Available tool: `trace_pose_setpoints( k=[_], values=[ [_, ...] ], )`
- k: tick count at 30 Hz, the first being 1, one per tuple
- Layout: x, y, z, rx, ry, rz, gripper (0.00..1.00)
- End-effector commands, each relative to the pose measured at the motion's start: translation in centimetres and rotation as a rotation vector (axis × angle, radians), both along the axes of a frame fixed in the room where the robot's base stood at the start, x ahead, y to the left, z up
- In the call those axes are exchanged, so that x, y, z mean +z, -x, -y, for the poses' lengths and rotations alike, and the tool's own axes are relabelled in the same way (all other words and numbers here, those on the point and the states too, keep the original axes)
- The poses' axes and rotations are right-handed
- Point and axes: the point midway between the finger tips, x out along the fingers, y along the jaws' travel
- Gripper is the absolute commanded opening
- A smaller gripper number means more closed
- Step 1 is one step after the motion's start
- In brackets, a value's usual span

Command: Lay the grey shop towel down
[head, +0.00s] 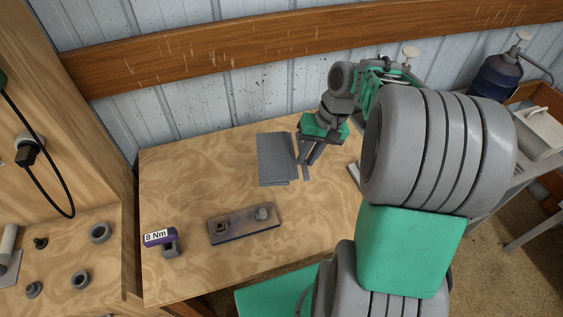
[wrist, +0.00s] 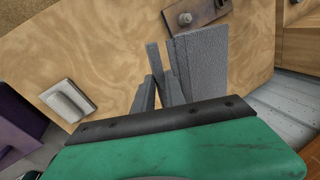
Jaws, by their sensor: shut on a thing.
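The grey shop towel (head: 273,160) shows as flat grey cloth in overlapping layers on the wooden bench. It also shows in the wrist view (wrist: 207,58), beside my fingers. My gripper (head: 309,158) points down at the cloth's right edge in the head view. In the wrist view its fingers (wrist: 158,90) are shut on a narrow grey strip of cloth that sticks out past the tips. Whether this strip joins the wider flat layers is unclear.
A worn metal plate (head: 242,224) with a nut and a square socket lies in front of the cloth. A purple "8 Nm" label (head: 160,237) stands at the front left. A wall with a wooden rail (head: 220,52) is behind.

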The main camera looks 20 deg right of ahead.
Motion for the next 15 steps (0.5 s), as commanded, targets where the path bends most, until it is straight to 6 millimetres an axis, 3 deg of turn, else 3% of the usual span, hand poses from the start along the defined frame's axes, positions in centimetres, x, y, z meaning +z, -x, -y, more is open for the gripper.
trace_pose_setpoints(
  k=[1,3,8,11,15],
  values=[
    [-2.9,-0.1,2.4,-0.054,-0.001,-0.002,0.0],
    [-4.9,-0.6,5.3,-0.115,-0.001,-0.001,0.0],
    [-7.6,-2.2,11.2,-0.232,-0.001,0.001,0.0],
    [-7.9,-4.1,14.5,-0.307,0.002,0.004,0.0],
    [-5.7,-7.2,17.4,-0.396,0.004,0.007,0.0]
  ],
)
